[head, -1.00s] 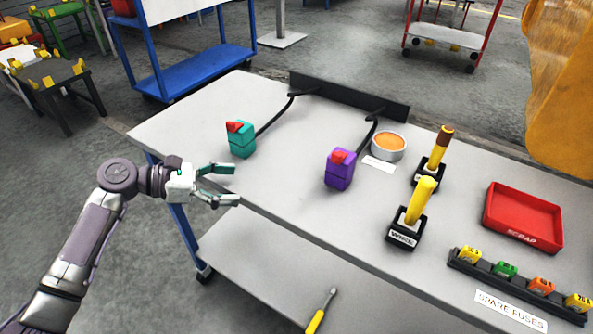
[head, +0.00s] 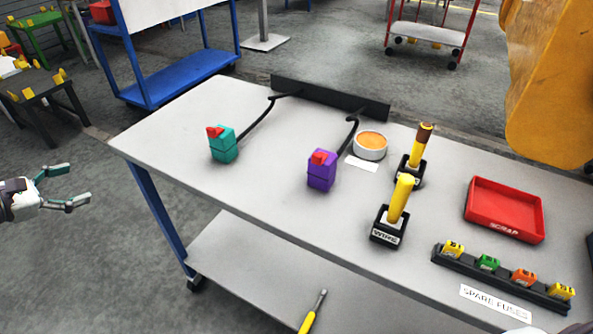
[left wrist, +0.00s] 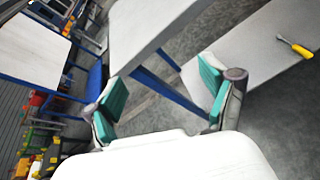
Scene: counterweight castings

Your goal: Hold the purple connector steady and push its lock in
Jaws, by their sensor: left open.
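The purple connector (head: 321,175) stands upright on the grey bench, with its red lock (head: 319,158) at the top sticking up. A black cable runs from it to the dark rail at the back. A teal connector (head: 223,148) with a red lock (head: 214,132) stands to its left, also cabled. My left gripper (head: 80,186) is open and empty, off the bench's left end and well away from both connectors. In the left wrist view its teal-padded fingers (left wrist: 160,98) are spread, with nothing between them. My right gripper is not in view.
The bench (head: 270,205) has free room at its left and front. An orange-filled round dish (head: 370,145), two tool holders, a red scrap tray (head: 504,209) and a spare fuse strip (head: 500,277) stand to the right. A screwdriver (head: 313,313) lies on the lower shelf.

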